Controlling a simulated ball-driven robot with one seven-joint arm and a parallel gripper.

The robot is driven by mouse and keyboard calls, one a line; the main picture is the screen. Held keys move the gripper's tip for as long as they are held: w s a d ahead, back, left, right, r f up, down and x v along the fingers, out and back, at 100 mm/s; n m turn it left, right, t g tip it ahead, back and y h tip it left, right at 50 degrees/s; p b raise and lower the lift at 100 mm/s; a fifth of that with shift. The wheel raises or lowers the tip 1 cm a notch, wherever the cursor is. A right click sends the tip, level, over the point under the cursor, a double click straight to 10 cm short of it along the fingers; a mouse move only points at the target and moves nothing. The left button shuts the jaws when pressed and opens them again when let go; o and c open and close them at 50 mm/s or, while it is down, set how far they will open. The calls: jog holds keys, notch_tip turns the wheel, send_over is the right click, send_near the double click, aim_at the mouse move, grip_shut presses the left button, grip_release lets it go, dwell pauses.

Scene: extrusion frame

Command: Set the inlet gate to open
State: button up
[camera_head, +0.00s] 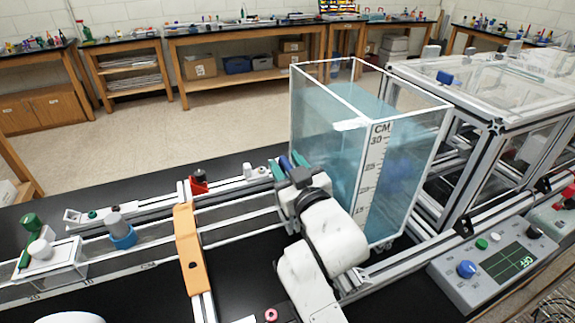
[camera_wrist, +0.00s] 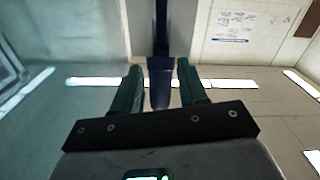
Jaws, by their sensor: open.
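The inlet gate is not clearly identifiable. My gripper (camera_head: 288,166) has green fingers and is open at the tank's left side. In the wrist view, my gripper (camera_wrist: 158,72) has one finger on each side of the bar. A small gap seems to show on the left; contact on the right is hard to tell. My arm hides the tank's lower left corner.
The clear water tank (camera_head: 402,165) with a CM scale stands right of my gripper. An orange bracket (camera_head: 187,250) crosses the rails on the left. A control box (camera_head: 490,268) with a blue knob and a display reading OFF is at the lower right.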

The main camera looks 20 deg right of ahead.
aim_at(288, 163)
jog(key=shift+c, duration=0.3)
grip_shut()
jog(key=shift+r, duration=0.1)
notch_tip(288, 163, up, 5)
jog(key=p, duration=0.3)
jog(key=shift+d+p, duration=0.1)
jog(key=shift+p, duration=0.25)
jog(key=shift+o, duration=0.3)
grip_release()
jog(key=shift+d+f, duration=0.1)
jog(key=shift+f, duration=0.1)
